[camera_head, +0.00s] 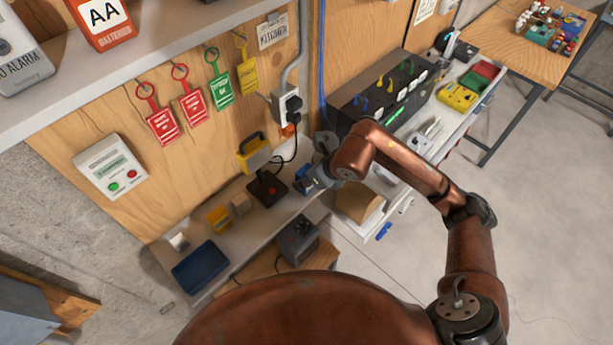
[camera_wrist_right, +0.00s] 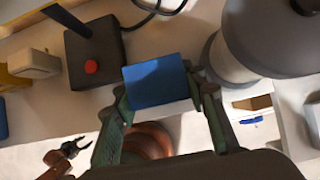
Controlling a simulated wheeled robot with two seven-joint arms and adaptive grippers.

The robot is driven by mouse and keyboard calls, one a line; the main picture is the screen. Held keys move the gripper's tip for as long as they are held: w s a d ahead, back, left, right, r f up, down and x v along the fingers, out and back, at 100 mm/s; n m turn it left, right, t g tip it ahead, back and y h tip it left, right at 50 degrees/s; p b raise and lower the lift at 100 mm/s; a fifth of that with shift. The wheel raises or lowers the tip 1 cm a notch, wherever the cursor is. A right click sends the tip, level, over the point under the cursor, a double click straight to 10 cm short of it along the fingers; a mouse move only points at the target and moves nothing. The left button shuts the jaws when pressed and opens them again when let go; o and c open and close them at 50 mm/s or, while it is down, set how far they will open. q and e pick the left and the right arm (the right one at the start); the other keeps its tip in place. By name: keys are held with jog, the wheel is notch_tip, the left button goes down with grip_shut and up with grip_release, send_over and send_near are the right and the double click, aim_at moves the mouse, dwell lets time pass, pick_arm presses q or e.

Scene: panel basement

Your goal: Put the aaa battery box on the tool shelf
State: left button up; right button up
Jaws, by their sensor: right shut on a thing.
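My right gripper (camera_head: 318,172) is shut on a small blue box (camera_head: 302,173), held near the workbench's front edge. In the right wrist view the blue box (camera_wrist_right: 158,81) sits between the two fingers of my right gripper (camera_wrist_right: 163,88); no label is readable, so I cannot confirm it is the aaa battery box. A grey shelf (camera_head: 190,42) on the upper left wall, likely the tool shelf, bears a red AA batteries box (camera_head: 103,20). My left gripper (camera_wrist_right: 76,147) shows small at lower left in the wrist view, with its fingers apart and empty.
The workbench (camera_head: 225,250) carries a black box with a red button (camera_head: 267,188), a yellow lamp (camera_head: 254,153) and a blue tray (camera_head: 201,267). Tags (camera_head: 190,107) hang below the shelf. A grey cylindrical thing (camera_wrist_right: 275,40) stands close right of the held box.

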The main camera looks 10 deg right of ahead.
jog(key=shift+f, duration=0.1)
jog(key=o, duration=1.3)
jog(key=shift+o, duration=0.2)
jog(key=shift+r, duration=0.3)
jog(key=b+v, duration=0.1)
jog(key=v, duration=1)
jog(key=shift+s+d+r, duration=0.15)
jog(key=shift+s+r, duration=0.05)
jog(key=shift+r, duration=0.1)
